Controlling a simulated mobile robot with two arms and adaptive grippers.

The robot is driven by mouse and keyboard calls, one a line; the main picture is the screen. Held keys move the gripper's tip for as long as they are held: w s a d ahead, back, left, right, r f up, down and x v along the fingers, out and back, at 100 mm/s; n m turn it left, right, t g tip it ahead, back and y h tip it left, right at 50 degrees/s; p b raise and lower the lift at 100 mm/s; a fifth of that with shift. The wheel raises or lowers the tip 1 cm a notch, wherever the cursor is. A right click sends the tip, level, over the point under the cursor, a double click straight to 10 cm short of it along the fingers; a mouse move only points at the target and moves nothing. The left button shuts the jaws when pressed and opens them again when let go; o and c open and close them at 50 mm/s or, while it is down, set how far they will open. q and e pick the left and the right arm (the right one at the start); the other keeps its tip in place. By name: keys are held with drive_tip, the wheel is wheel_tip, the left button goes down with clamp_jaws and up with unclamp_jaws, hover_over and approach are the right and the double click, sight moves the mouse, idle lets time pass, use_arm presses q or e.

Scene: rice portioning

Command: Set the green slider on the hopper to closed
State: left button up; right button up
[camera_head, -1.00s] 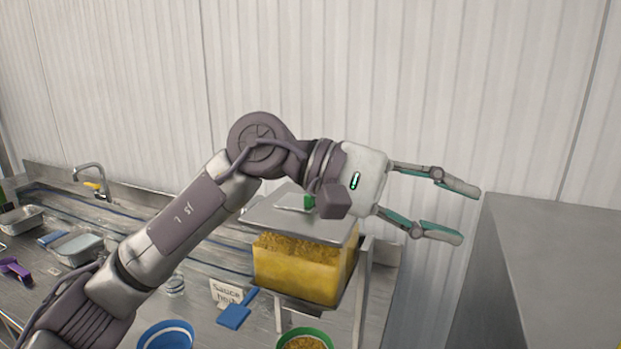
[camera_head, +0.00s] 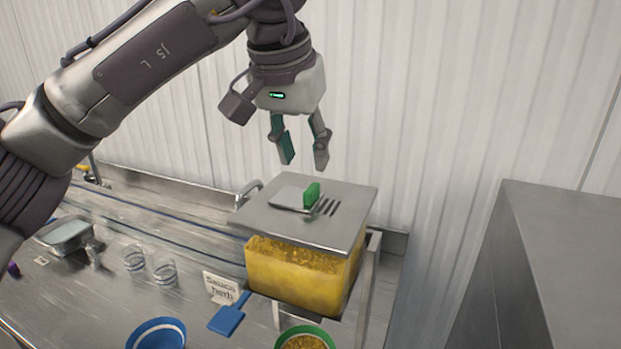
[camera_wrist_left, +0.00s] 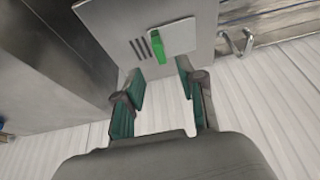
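The hopper (camera_head: 300,278) is a clear bin of yellow grain on a metal stand, under a flat steel lid (camera_head: 345,232). The green slider (camera_head: 312,194) stands upright on a small metal plate on the lid, with several dark slots uncovered to its right. My left gripper (camera_head: 304,164) points down above the lid's back edge, open and empty, apart from the slider. In the left wrist view the green slider (camera_wrist_left: 158,46) lies ahead, between and beyond the open fingertips. My right gripper is not in view.
A green-rimmed bowl (camera_head: 304,331) with grain stands below the hopper. A blue bowl (camera_head: 160,333), a blue scoop (camera_head: 229,317), a small sign (camera_head: 221,288) and glasses (camera_head: 164,271) are to its left. A large steel block (camera_head: 560,255) stands at the right.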

sight(311, 187)
use_arm(q)
drive_tip(key=p+x, duration=0.1)
drive_tip(key=x, duration=0.6)
clamp_jaws()
